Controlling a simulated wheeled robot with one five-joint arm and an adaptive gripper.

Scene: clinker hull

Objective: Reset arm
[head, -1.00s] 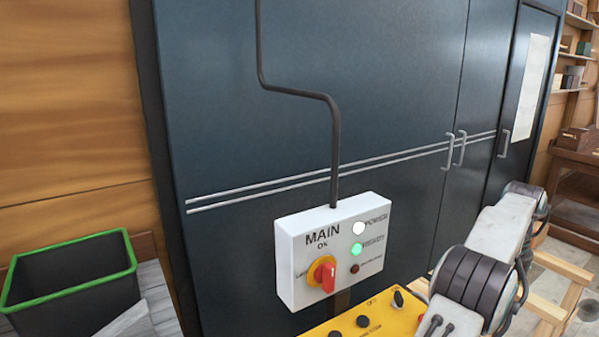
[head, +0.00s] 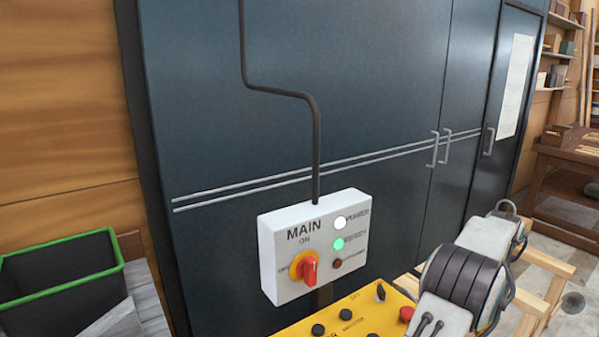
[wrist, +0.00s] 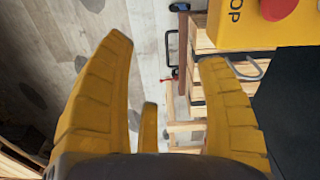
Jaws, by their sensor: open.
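My gripper (wrist: 165,85) shows in the wrist view with its yellow fingers spread apart and nothing between them. Behind the fingers are the plank floor and a wooden frame. A yellow box with a red button (wrist: 278,8) is at the upper right of that view, apart from the fingers. In the head view my arm is folded at the lower right, and the gripper itself is out of that picture.
A white MAIN switch box (head: 275,230) with a red rotary handle and lit lamps is on the dark cabinet (head: 330,140). Below it is a yellow control panel (head: 300,328) with several knobs. A green-rimmed black bin (head: 60,292) stands at left. A wooden bench (head: 575,165) is at right.

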